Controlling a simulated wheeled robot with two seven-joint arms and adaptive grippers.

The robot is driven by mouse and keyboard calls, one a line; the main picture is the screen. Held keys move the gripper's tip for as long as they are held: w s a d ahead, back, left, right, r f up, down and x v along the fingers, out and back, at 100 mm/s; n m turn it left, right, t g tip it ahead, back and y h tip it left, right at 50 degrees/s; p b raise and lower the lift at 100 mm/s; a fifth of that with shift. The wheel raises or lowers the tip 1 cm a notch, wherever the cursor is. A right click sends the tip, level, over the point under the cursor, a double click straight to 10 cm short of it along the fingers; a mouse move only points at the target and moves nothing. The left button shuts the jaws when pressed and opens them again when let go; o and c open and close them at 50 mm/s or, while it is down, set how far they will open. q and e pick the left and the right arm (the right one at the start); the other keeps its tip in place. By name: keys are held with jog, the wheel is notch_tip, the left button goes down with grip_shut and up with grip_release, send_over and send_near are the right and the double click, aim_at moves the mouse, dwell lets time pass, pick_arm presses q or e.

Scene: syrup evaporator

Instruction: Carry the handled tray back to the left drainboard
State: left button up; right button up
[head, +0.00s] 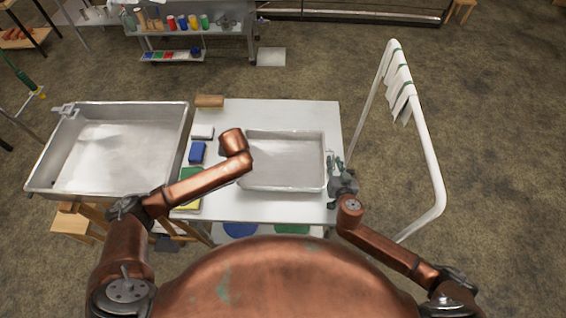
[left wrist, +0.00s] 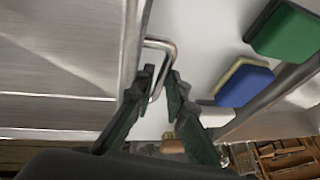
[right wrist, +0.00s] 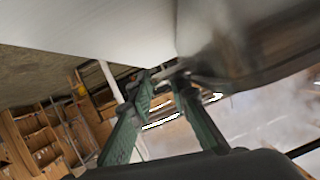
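The handled tray (head: 285,186) is a shallow, empty steel tray on the right part of a white work surface (head: 260,114). My left gripper is hidden by my arm in the head view, at the tray's left side. In the left wrist view, its fingers (left wrist: 161,75) are close together with the tray's wire handle (left wrist: 168,45) between them. My right gripper (head: 338,172) is at the tray's right side. In the right wrist view, its fingertips (right wrist: 163,78) are close to a dark, blurred part beside the tray wall (right wrist: 240,60); their grip is unclear. I cannot identify the left drainboard for certain.
A large steel basin (head: 120,106) is left of the work surface. A blue sponge (head: 197,152), a green pad (head: 191,173) and a tan block (head: 209,101) lie left of the tray. A white rack (head: 432,160) with hanging cloths stands close on the right.

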jog(key=shift+x, duration=0.95)
jog(key=shift+c, duration=0.4)
grip_shut()
jog(key=shift+r, duration=0.1)
